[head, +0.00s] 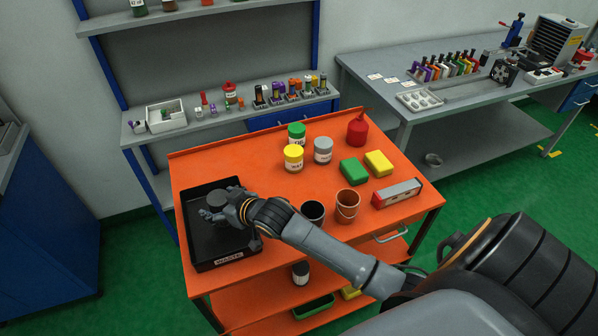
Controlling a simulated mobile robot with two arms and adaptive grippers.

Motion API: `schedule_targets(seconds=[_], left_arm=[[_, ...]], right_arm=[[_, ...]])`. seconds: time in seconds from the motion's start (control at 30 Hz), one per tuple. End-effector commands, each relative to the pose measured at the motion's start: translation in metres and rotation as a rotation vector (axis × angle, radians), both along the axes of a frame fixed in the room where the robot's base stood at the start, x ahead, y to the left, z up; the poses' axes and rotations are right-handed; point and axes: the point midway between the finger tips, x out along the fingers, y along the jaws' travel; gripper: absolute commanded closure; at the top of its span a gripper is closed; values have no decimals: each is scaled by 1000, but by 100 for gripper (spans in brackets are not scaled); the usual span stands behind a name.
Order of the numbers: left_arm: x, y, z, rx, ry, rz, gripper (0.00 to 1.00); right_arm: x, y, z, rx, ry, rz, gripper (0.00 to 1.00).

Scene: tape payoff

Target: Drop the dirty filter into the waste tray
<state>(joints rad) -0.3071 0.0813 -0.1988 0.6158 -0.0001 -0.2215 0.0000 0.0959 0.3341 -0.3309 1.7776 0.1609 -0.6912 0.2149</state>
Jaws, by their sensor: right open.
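The black waste tray (192,240) lies on the left part of the orange cart top, with a "WASTE" label on its front edge. A dark grey round piece, which looks like the dirty filter (226,197), shows inside the tray's outline, just behind my gripper. I cannot tell whether it rests on the tray floor. My right gripper (208,213) is open over the tray, in front of and close beside the dark piece; whether they touch is unclear. My left gripper is not in view.
On the cart stand a black cup (313,212), a brown cup (347,206), yellow-lidded (293,158), green-lidded (297,135) and grey-lidded (323,150) jars, green (354,171) and yellow (379,163) blocks, a red bottle (357,129) and a red-grey box (398,193).

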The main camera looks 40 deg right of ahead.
Motion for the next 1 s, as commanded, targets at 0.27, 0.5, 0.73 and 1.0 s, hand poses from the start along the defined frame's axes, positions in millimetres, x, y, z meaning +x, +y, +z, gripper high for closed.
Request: schedule_targets(seconds=[0.27,0.5,0.73,1.0], left_arm=[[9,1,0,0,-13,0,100],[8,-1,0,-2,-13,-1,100],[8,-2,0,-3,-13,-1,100],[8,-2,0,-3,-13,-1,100]], right_arm=[[-6,-2,1,-1,3,0,22],[-39,-10,20,-1,1,0,22],[-78,-19,42,0,1,1,22],[-101,-25,56,0,0,1,22]])
